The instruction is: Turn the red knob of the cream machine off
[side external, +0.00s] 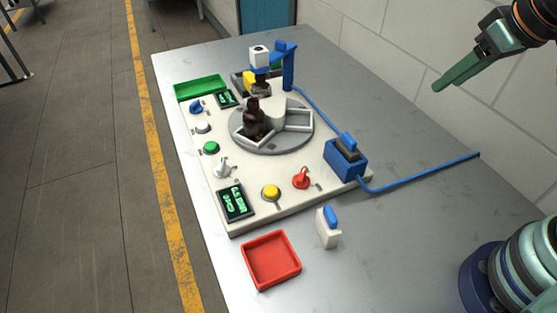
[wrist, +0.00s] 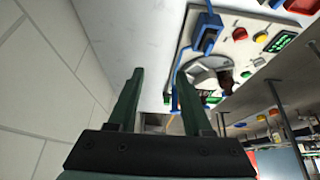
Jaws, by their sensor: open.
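The cream machine (side external: 255,172) is a flat panel on the grey table. Its red knob (side external: 301,178) sits near the front right edge, between a yellow button (side external: 271,193) and a blue box (side external: 346,158). The red knob also shows in the wrist view (wrist: 239,34), at the upper right. I cannot tell its exact setting. My gripper (wrist: 161,75) is open and empty, with its two green fingers apart. In the side external view my gripper (side external: 436,88) is high at the right, well away from the knob and touching nothing.
A dark bottle (side external: 254,120) stands on the grey turntable (side external: 303,138). A blue post (side external: 289,72) rises behind it. A blue cable (side external: 425,180) crosses the table at right. A red tray (side external: 271,283) and a white blue-topped container (side external: 328,232) stand in front. The table's right side is mostly clear.

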